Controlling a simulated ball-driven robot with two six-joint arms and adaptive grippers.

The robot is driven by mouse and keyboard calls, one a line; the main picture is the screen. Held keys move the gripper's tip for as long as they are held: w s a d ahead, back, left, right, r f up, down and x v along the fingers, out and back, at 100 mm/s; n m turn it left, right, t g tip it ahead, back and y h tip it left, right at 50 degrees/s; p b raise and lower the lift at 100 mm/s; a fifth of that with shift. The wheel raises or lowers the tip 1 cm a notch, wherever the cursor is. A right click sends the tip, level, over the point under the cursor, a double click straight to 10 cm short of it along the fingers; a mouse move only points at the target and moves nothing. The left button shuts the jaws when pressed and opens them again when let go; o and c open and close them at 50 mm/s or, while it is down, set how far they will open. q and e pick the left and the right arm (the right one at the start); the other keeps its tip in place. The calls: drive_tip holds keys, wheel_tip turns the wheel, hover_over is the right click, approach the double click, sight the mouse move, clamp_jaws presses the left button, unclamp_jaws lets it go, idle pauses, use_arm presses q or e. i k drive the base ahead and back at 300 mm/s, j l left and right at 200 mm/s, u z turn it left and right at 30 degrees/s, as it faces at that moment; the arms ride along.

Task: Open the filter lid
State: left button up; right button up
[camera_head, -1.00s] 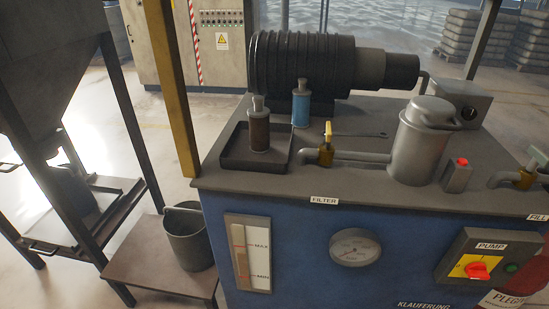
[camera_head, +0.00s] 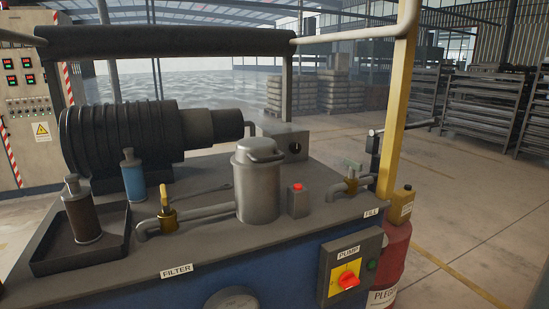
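The filter housing (camera_head: 257,190) is a grey metal cylinder standing upright on the machine's top. Its lid (camera_head: 259,151) sits on it and looks closed, with a handle across the top. A pipe with a yellow-handled valve (camera_head: 168,213) leads to its left side. The FILTER label (camera_head: 177,271) is on the front edge of the machine top. Neither of my grippers is in view.
A small box with a red button (camera_head: 298,202) is right of the housing. A yellow post (camera_head: 396,110) rises at the right.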

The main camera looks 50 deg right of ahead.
sight(252, 153)
drive_tip(key=l+z, duration=0.1)
drive_tip(key=z, duration=0.4)
drive_tip(key=l+z, duration=0.1)
drive_tip(key=z, duration=0.35)
drive_tip(key=i+l+z, duration=0.1)
drive_tip(key=z, duration=0.4)
drive_tip(key=k+l+z, duration=0.2)
drive_tip(key=i+j, duration=0.05)
drive_tip(key=j, duration=0.05)
